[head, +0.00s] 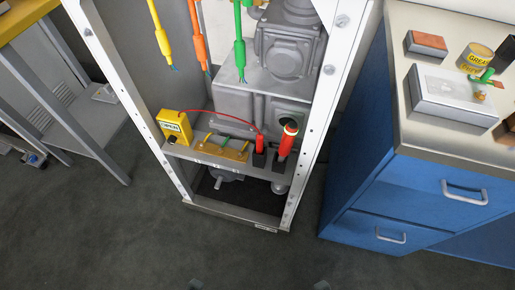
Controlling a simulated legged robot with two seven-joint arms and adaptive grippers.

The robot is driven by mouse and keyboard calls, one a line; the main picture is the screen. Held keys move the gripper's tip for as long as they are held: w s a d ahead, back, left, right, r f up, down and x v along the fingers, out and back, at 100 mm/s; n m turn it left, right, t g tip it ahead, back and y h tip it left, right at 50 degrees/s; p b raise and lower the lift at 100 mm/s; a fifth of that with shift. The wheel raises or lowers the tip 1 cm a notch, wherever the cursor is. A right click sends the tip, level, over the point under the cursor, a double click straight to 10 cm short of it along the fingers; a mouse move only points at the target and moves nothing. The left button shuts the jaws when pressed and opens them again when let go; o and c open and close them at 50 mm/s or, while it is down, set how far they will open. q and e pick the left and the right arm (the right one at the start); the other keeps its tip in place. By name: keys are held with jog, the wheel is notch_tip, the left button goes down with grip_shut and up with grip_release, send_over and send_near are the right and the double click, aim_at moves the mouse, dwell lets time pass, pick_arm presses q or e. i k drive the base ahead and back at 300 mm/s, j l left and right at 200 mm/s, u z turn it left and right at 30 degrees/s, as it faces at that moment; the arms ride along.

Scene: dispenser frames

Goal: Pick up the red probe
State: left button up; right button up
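A small red probe (259,144) stands upright in a dark holder at the right part of the grey shelf (210,156) inside the white frame. A thin red lead (215,113) runs from it to a yellow meter (175,127) at the shelf's left end. Just right of the probe, a larger red-orange tool with a white band (287,140) leans in a dark holder.
Yellow, orange and green cables (240,48) hang above the shelf, before a grey motor housing (265,85). The frame's white posts (312,110) flank the shelf. A blue cabinet (415,200) stands right, a yellow-topped bench (22,18) left. The floor in front is clear.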

aim_at(259, 139)
jog(key=i+j+z, duration=0.5)
jog(key=i+j, duration=0.2)
jog(key=j, duration=0.25)
